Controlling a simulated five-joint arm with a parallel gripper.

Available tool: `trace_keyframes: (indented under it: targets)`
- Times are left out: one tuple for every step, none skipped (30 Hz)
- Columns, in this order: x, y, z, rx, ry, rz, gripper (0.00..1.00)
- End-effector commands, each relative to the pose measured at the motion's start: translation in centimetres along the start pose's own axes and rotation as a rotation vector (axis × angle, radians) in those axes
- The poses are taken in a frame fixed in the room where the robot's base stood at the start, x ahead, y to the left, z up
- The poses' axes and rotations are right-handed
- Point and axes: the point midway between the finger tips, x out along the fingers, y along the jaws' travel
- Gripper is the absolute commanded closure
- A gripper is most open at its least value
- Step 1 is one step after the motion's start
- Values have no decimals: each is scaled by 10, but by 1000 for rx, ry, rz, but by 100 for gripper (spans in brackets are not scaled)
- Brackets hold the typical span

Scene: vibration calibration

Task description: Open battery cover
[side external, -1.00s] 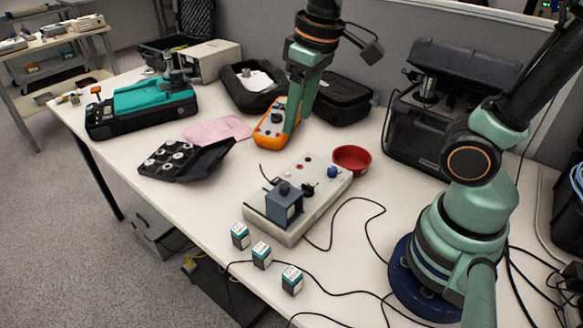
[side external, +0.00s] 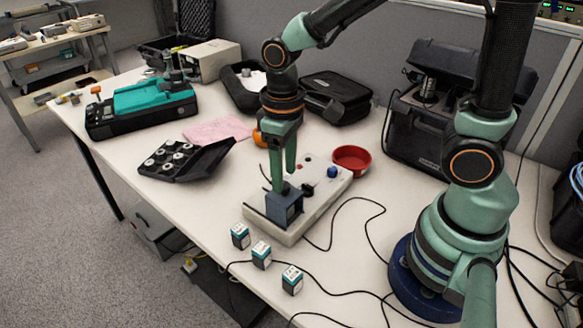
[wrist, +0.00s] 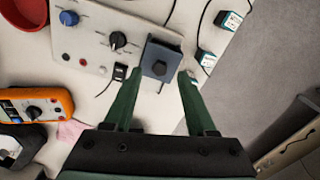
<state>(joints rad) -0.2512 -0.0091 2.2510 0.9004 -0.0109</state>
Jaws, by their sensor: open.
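A dark blue-grey block (side external: 284,209) with a round black knob on top sits at the near end of a light grey control box (side external: 318,196). In the wrist view the block (wrist: 164,58) lies ahead, between my fingertips. My gripper (side external: 282,184) points down just over the block, open and empty, with one green finger towards each side; contact cannot be told. No part is clearly marked as a battery cover. The orange meter (wrist: 38,103) lies to the left in the wrist view and is mostly hidden behind my arm in the side view.
Three small white-and-teal boxes (side external: 261,254) stand near the front edge. A red bowl (side external: 352,158) is behind the control box. Black cables run across the table to the right. An open black case (side external: 186,158) and a pink cloth (side external: 216,130) lie to the left.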

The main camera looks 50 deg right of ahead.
Motion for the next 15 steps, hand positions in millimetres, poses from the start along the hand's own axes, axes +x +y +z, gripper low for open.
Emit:
trace_keyframes:
  targets:
    - [7, 0, 1, 0, -5, 0, 43]
    - [10, 0, 0, 0, -3, 0, 43]
    - [14, 0, 0, 0, -3, 0, 43]
    - [16, 0, 0, 0, -2, 0, 43]
    - [18, 0, 0, 0, -2, 0, 43]
    - [20, 0, 0, 0, -2, 0, 43]
    - [21, 0, 0, 0, -1, 0, 43]
    - [22, 0, 0, 0, 0, 0, 43]
    - [23, 0, 0, 0, 0, 0, 43]
    - [23, 0, 0, 0, 0, 0, 43]
    - [24, 0, 0, 0, 1, 0, 43]
    - [24, 0, 0, 0, 1, 0, 43]
    - [24, 0, 0, 0, 1, 0, 43]
    - [23, 0, 0, 0, 1, 0, 43]
    - [23, 0, 0, 0, 1, 0, 43]
